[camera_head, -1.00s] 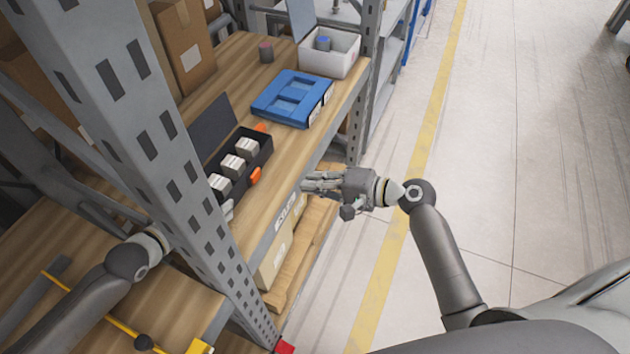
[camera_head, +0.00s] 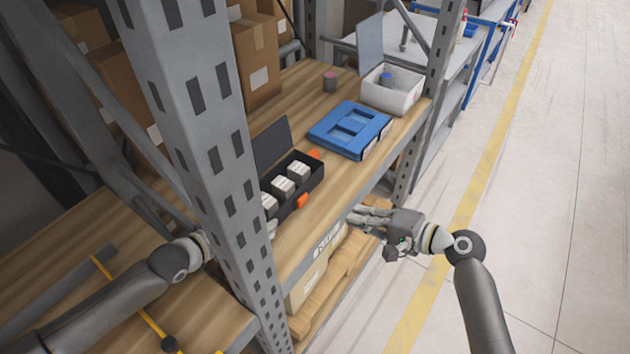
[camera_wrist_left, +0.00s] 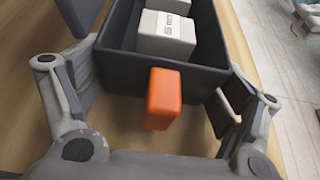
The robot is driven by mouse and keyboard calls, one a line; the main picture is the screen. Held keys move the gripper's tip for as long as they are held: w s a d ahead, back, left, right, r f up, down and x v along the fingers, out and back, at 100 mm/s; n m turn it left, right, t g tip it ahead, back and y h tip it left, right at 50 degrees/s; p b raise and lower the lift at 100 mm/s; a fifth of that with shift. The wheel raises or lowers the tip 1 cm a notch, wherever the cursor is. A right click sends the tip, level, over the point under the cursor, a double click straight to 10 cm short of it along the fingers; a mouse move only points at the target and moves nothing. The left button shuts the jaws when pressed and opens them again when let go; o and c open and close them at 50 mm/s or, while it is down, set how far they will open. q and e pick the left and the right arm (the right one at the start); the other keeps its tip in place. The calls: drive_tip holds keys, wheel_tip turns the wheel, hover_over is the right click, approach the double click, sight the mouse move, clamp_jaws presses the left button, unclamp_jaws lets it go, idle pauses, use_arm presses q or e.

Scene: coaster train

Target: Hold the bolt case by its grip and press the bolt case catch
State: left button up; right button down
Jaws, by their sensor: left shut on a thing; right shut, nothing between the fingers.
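An open black case (camera_head: 312,181) with white boxes (camera_head: 299,170) in it stands on the wooden shelf, its lid raised behind it. It has orange tabs (camera_head: 303,201); the left wrist view shows one orange tab (camera_wrist_left: 164,98) on its near end. My left gripper (camera_wrist_left: 158,95) is shut across that end, one finger on each side wall; the tab stands between the fingers, apart from them. A closed blue case (camera_head: 350,130) lies flat farther along. I cannot tell for sure which is the bolt case. My right gripper (camera_head: 352,216) is shut and empty beside the shelf's front edge.
A grey upright post (camera_head: 215,150) hides much of my left gripper in the head view. Cartons stand behind. Open floor lies to the right.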

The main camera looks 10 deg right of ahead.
idle(0.3)
use_arm(q)
drive_tip(key=o, duration=1.1)
